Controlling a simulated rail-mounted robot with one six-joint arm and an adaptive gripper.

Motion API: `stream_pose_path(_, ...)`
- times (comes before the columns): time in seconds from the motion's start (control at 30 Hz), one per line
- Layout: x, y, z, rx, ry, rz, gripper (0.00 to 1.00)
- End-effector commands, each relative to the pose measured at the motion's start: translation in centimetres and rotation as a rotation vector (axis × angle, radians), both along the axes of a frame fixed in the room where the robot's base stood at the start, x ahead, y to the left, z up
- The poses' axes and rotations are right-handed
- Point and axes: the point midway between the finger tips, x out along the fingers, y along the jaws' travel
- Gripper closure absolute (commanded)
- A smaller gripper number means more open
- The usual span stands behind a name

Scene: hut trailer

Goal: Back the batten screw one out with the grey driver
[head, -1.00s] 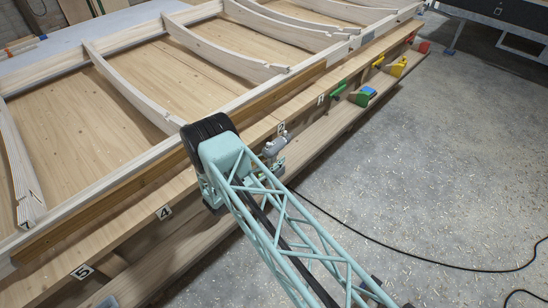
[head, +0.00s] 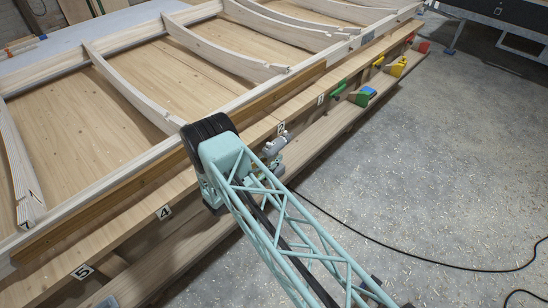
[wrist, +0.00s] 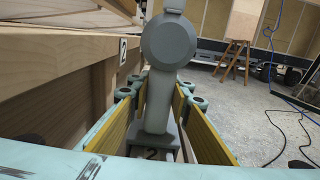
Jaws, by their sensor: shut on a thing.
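The grey driver (wrist: 168,52) stands between the yellow-padded jaws of my gripper (wrist: 164,120) in the wrist view. The jaws are shut on its handle. Below the handle is a dark block marked 2, and I cannot tell whether the driver touches it. In the head view the grey driver (head: 277,145) shows just right of my arm, beside the bench edge; the jaws are mostly hidden there. A brown batten (head: 95,212) runs along the near side of the pale timber frame. I cannot make out any screw in it.
A lower shelf board (head: 328,133) runs along the bench and carries green, blue, yellow and red items farther off. Number plates (head: 163,212) mark the bench edge. A dark cable (head: 400,257) lies on the otherwise open floor at the right.

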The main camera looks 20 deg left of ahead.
Motion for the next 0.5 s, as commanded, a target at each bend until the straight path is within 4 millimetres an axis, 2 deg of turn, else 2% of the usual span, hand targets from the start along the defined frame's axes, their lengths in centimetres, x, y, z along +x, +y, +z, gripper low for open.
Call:
stream_pose_path(0.27, 0.0, 0.1, 0.4, 0.0, -0.001, 0.0, 1.0)
stream_pose_path(0.5, 0.1, 0.1, 1.5, 0.001, -0.002, 0.0, 1.0)
